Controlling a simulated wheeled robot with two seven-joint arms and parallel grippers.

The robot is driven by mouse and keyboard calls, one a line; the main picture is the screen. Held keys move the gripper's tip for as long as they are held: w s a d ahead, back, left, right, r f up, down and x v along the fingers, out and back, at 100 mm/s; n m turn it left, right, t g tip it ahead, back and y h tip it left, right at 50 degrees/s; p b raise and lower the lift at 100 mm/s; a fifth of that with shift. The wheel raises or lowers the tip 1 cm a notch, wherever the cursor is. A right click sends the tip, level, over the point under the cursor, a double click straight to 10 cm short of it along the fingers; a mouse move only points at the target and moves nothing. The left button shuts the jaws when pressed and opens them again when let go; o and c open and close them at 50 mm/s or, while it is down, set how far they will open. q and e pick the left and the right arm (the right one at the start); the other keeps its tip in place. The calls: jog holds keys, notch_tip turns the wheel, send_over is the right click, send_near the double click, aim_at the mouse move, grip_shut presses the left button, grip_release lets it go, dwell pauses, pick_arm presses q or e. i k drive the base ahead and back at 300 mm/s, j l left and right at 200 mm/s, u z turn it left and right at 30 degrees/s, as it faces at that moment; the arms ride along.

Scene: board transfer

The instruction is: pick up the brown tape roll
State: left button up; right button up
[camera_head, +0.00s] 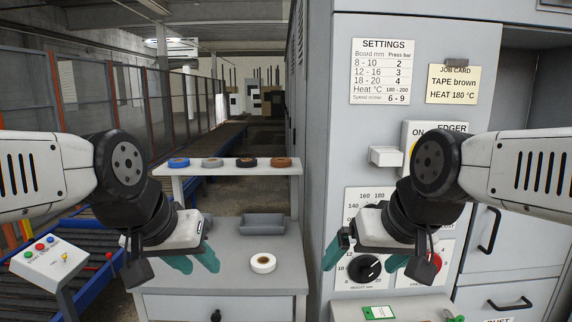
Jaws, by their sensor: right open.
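The brown tape roll (281,162) lies flat at the right end of a small white shelf (232,169), last in a row after a blue roll (178,162), a grey roll (213,162) and a black roll (249,162). My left gripper (200,266) hangs in front of and below the shelf, left of the brown roll; its teal fingers are apart with nothing seen between them. My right gripper (362,265) is open and empty in front of the machine panel, right of and below the brown roll. Neither gripper touches a roll.
A white roll (263,263) lies on the grey cabinet top (235,278), with a grey tray (262,224) behind it. The tall machine (342,120) stands to the right. Its job card (453,84) reads "TAPE brown". A button box (48,258) stands at left.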

aim_at(280, 162)
jog(key=z, duration=1.5)
jog(key=u, duration=1.5)
jog(key=i+j+z, duration=0.1)
jog(key=i+j, duration=0.2)
jog(key=i+j+z, duration=0.1)
jog(key=i+j, duration=0.15)
jog(key=j, duration=0.15)
jog(key=i+j, duration=0.25)
jog(key=j, duration=0.15)
jog(key=i+j+z, duration=0.15)
jog(key=j, duration=0.25)
jog(key=i, duration=0.1)
